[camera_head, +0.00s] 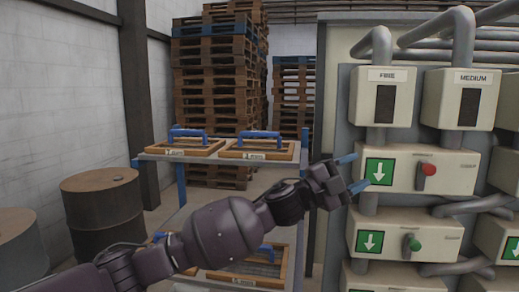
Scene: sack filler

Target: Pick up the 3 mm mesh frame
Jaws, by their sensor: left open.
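Wooden mesh frames with blue handles sit on a rack. On its top shelf, one frame (180,148) is at the left and another frame (262,149) is at the right. A lower frame (245,277) shows partly behind my left arm. The small labels on their front edges are too small to read surely, so I cannot tell which is the 3 mm one. My left gripper (356,172) is open and empty, its blue fingers apart, to the right of the rack and in front of the machine. My right gripper is out of view.
The machine at the right has a FINE box (381,97), a MEDIUM box (458,100), a red knob (427,170) and a green knob (413,244). A rusty drum (103,213) stands left of the rack. Pallets (215,90) are stacked behind.

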